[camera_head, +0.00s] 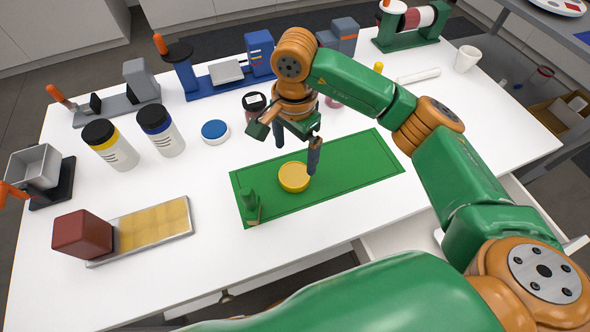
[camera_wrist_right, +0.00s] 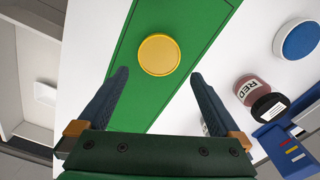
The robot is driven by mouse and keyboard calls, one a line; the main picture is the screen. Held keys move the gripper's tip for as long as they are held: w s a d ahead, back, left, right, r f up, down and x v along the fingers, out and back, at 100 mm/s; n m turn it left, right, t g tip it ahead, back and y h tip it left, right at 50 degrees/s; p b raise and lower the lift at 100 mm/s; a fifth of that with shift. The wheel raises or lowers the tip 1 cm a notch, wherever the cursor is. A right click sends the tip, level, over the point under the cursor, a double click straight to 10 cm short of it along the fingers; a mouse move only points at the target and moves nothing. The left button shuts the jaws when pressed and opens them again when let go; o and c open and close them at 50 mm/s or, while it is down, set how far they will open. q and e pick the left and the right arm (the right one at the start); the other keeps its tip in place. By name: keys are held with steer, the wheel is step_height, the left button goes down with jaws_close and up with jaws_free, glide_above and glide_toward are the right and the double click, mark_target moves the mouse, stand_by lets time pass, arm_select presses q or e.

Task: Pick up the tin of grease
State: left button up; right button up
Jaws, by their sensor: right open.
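A low round yellow tin (camera_head: 293,177) lies flat on the green mat (camera_head: 362,165). It also shows in the right wrist view (camera_wrist_right: 158,54), just beyond and between the fingertips. No label on it can be read. A low white tin with a blue lid (camera_head: 215,131) stands on the white table, left of the mat's far edge; it shows at the right in the wrist view (camera_wrist_right: 299,40). My right gripper (camera_head: 296,157) is open and empty, pointing down over the mat, its fingers apart above the yellow tin. My left gripper is not in view.
A small green block-like tool (camera_head: 249,203) stands on the mat's left end. A red jar (camera_wrist_right: 250,88) is near the mat's far edge. Yellow (camera_head: 112,145) and blue-banded jars (camera_head: 161,131) stand left. The mat's right half is clear.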

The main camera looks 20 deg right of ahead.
mark_target(294, 174)
steer(key=shift+s+f, duration=0.15)
steer(key=shift+f, duration=0.2)
step_height(294, 174, down, 6)
steer(key=shift+a+r+p, duration=0.1)
steer(key=shift+r+p, duration=0.05)
steer(key=shift+p, duration=0.95)
steer(key=shift+f, duration=0.4)
steer(key=c, duration=1.4)
